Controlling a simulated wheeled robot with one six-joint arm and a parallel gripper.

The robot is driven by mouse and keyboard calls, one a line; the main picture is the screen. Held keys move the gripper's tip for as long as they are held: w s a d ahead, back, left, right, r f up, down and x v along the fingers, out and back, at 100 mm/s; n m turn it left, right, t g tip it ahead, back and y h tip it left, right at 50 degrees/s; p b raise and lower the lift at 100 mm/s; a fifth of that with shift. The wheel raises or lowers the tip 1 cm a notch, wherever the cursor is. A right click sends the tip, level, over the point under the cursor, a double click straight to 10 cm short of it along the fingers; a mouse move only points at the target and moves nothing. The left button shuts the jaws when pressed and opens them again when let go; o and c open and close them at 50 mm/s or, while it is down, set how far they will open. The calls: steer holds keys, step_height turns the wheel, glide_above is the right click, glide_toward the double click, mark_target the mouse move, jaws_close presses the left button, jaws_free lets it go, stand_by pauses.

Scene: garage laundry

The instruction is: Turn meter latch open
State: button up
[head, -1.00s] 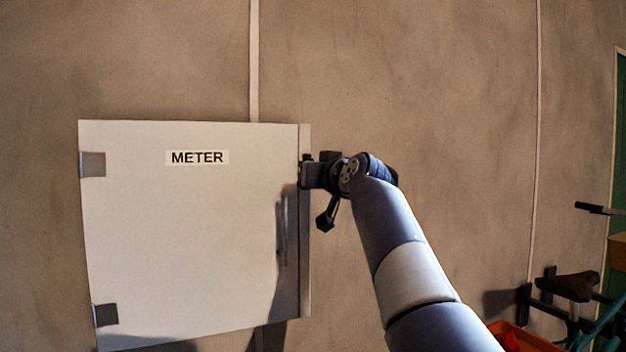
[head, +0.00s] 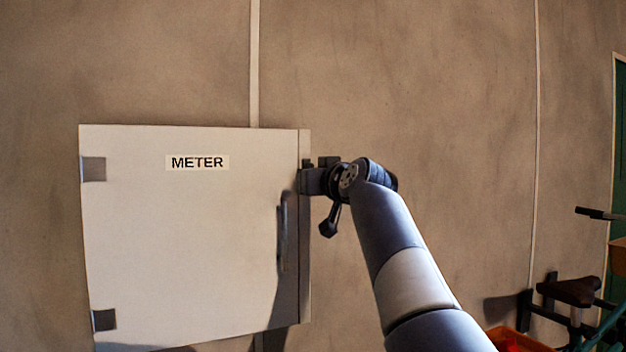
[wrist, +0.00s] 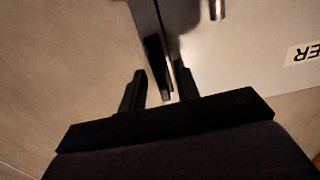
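The white meter cabinet (head: 180,245) is on the wall at the left in the head view, its door flush and labelled METER. My gripper (head: 308,178) is at the door's upper right edge in the head view, and hides the latch there. In the wrist view a dark bar, seemingly the latch (wrist: 155,62), reaches down between the two fingers of my gripper (wrist: 160,85). The fingers are apart. A gap shows on the left side of the bar; the right finger is close to it, and I cannot tell if they touch.
A vertical door handle (head: 283,232) is on the door below my gripper. Hinges (head: 94,169) are on the door's left side. A bicycle (head: 575,292) and an orange crate (head: 515,340) are at the lower right. The wall between is bare.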

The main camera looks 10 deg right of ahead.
steer(key=s+d+b, duration=0.2)
steer(key=s+b, duration=0.1)
steer(key=s, duration=0.7)
steer(key=shift+s+b, duration=0.3)
steer(key=shift+b, duration=0.1)
steer(key=w+a+p, duration=0.2)
steer(key=w+p, duration=0.2)
steer(key=w, duration=0.6)
steer(key=shift+w, duration=0.35)
steer(key=shift+s, duration=0.1)
